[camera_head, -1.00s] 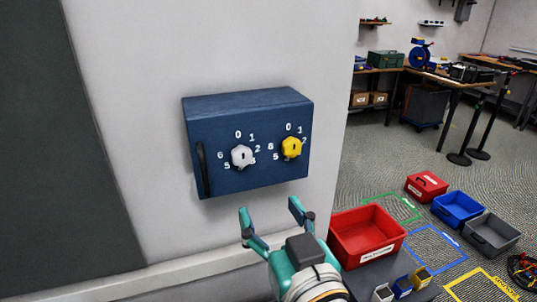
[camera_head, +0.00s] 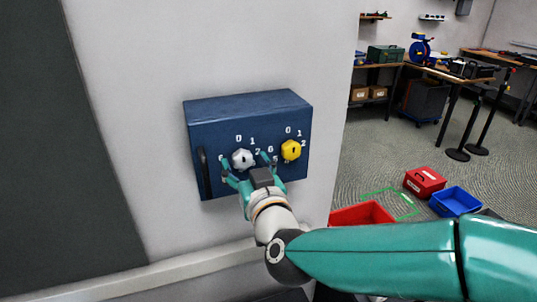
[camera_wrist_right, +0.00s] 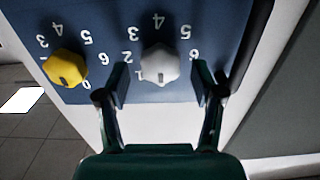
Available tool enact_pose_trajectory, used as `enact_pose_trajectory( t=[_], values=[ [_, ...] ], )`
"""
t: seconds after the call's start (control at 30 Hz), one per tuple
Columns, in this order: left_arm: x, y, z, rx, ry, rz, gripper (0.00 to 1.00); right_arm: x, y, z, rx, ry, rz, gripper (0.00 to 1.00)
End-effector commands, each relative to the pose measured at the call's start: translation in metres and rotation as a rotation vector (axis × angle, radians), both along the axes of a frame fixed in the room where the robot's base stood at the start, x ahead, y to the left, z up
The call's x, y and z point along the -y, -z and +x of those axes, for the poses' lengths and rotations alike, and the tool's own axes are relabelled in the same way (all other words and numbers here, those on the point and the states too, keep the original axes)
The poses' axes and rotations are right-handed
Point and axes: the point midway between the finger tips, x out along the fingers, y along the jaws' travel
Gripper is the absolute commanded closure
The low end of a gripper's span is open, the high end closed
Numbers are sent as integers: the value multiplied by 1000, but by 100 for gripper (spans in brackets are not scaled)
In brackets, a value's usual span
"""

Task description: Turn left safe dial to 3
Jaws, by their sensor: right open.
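The blue safe box (camera_head: 250,108) is on the wall and carries two numbered dials. The left dial (camera_head: 242,158) is a light grey knob; in the wrist view it (camera_wrist_right: 159,64) appears upside down, with its dark mark at the lower part of the knob, on the side toward 0. My right gripper (camera_head: 245,163) is open, with one finger on each side of the grey knob. In the wrist view the fingers (camera_wrist_right: 161,68) show gaps to the knob. Some numbers around it are hidden by the fingers. My left gripper is not in view.
The yellow right dial (camera_head: 291,149) is close beside my right gripper; it also shows in the wrist view (camera_wrist_right: 66,68). A dark handle (camera_head: 202,173) is at the box's left edge. A red bin (camera_head: 362,214) stands at lower right, partly behind my arm.

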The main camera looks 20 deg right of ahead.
Motion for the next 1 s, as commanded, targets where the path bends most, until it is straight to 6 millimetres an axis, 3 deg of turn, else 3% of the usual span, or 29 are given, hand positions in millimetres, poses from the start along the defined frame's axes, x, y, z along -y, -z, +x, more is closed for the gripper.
enact_pose_trajectory(
  t=[0.13, 0.47, 0.8, 0.83, 0.87, 0.9, 0.93, 0.97, 1.0],
  values=[
    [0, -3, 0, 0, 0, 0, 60, 0, 0, 12, 0, 1, 0, 33],
    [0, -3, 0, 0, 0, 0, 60, -1, 0, 14, 0, -1, 0, 33],
    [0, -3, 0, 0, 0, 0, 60, -1, 0, 14, 1, -2, 0, 89],
    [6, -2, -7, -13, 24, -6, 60, 105, 0, 8, -2, 65, -7, 92],
    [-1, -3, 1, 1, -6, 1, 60, 57, 0, 13, 2, 17, 0, 88],
    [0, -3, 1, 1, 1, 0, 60, 36, -1, 14, 4, 12, 4, 71],
    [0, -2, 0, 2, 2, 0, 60, 27, 0, 14, 3, 10, 6, 63],
    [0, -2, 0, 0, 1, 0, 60, 21, -1, 14, 5, 10, 6, 68],
    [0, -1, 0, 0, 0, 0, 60, 15, -1, 14, 5, 7, 9, 82]
  ],
)
